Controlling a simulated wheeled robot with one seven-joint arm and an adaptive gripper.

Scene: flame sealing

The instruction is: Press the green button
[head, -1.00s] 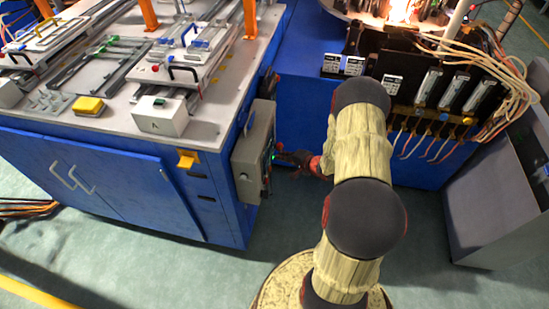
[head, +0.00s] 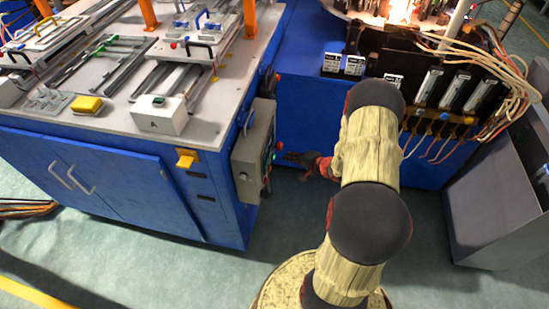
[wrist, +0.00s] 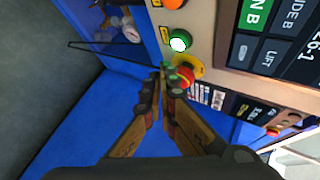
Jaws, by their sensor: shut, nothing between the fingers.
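The green button (wrist: 180,40) is lit and round, on a grey panel at the upper middle of the wrist view. A small green glow (head: 272,157) shows on the side of the grey control box (head: 251,150) in the head view. My gripper (wrist: 168,78) is shut and empty, its fingertips below the green button in the wrist view and overlapping the red knob. In the head view my gripper (head: 290,156) is just right of the box, with a small gap. I see no contact with the green button.
A red knob on a yellow ring (wrist: 187,75) sits close to the fingertips. An orange button (wrist: 172,4) and a dark display (wrist: 270,50) are on the same panel. The blue bench (head: 225,215) stands left, and a blue machine (head: 310,110) stands behind.

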